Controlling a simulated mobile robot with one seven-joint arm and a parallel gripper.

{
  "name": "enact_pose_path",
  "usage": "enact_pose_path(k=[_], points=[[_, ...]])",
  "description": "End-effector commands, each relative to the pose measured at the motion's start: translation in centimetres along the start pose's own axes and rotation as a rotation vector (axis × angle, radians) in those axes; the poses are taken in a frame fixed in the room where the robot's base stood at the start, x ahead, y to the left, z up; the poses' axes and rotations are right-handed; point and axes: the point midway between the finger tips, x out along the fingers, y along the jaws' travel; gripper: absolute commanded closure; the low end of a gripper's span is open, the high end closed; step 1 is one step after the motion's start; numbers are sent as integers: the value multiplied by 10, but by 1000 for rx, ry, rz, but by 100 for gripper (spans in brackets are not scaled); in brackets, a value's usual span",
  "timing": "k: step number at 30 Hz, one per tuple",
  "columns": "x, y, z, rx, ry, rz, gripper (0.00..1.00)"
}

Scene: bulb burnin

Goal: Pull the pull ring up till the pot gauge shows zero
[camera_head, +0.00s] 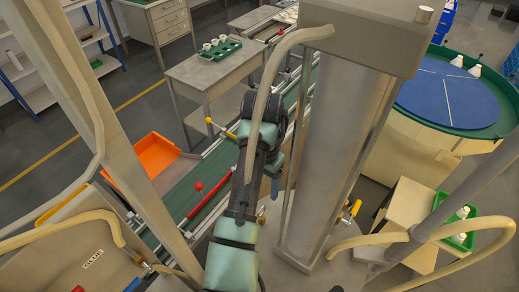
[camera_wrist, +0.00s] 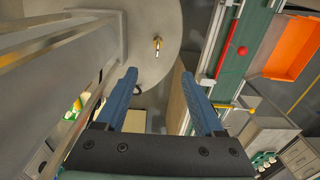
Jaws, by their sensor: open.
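My gripper (camera_wrist: 156,74) shows in the wrist view with two blue fingers spread apart and nothing between them. In the head view only a blue part of my gripper (camera_head: 275,188) shows beside the grey column, below my dark wrist. A small brass fitting with a pale top (camera_wrist: 157,43) stands on a round grey surface beyond the fingertips, apart from them. I cannot tell whether it carries the pull ring. I cannot make out the pull ring or the pot gauge for certain in either view, and no gauge reading is legible.
A thick grey column (camera_head: 335,140) with bent tan pipes stands close to my arm. A green conveyor (camera_head: 190,195) with a red ball (camera_head: 198,186) runs behind my arm, beside an orange bin (camera_head: 143,160). A yellow-handled valve (camera_head: 351,210) sits right of the column.

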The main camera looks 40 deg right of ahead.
Motion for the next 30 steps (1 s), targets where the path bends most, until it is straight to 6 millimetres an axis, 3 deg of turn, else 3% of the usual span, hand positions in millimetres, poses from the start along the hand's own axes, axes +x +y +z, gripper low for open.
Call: enact_pose_path(k=[2, 8, 24, 30], points=[[5, 5, 8, 14, -48, 24, 30], [16, 4, 7, 11, -37, 19, 30], [93, 6, 9, 8, -36, 20, 30], [102, 5, 9, 10, -33, 18, 30]])
